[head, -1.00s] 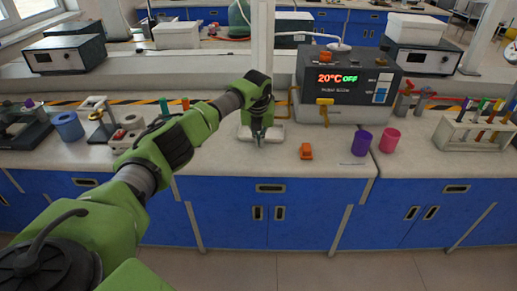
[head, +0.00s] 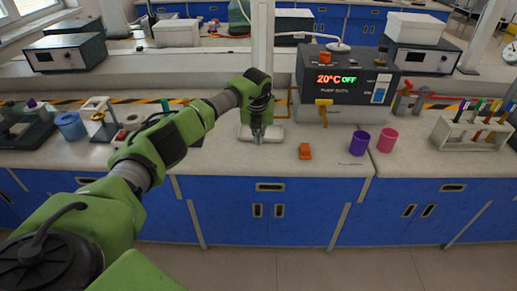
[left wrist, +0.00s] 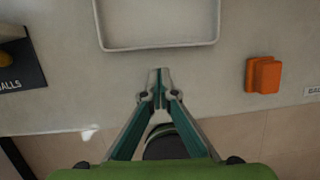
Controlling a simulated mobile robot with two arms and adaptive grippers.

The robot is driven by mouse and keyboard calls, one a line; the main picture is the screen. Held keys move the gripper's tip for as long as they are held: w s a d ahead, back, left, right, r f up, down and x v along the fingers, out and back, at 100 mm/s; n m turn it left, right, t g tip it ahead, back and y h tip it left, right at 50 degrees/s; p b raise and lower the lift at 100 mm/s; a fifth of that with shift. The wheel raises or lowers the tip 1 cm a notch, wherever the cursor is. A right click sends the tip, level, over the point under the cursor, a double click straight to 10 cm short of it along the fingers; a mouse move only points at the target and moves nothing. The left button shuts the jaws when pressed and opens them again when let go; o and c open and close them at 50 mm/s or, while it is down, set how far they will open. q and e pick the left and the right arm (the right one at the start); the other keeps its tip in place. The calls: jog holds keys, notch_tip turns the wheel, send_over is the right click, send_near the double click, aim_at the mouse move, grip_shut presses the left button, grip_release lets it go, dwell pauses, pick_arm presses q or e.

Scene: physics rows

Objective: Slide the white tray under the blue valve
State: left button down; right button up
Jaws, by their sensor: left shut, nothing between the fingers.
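The white tray (head: 277,132) lies flat on the bench, left of the grey heating bath, partly hidden by my left gripper. It also shows at the top of the left wrist view, where its near rim (left wrist: 158,47) is in sight and its far side is cut off. My left gripper (head: 259,139) points down at the tray's near side. In the left wrist view its fingertips (left wrist: 160,72) are together and empty, just short of the near rim with a small gap. I cannot make out a blue valve. My right gripper is not in view.
An orange block (head: 305,151) lies right of the tray; it also shows in the left wrist view (left wrist: 263,75). The heating bath (head: 345,85) stands behind it. Purple (head: 360,143) and pink (head: 387,141) cups stand farther right. The bench's front edge is close behind the gripper.

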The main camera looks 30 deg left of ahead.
pick_arm(q)
notch_tip(320, 180, up, 6)
jog(key=p, duration=0.4)
dwell(0.6)
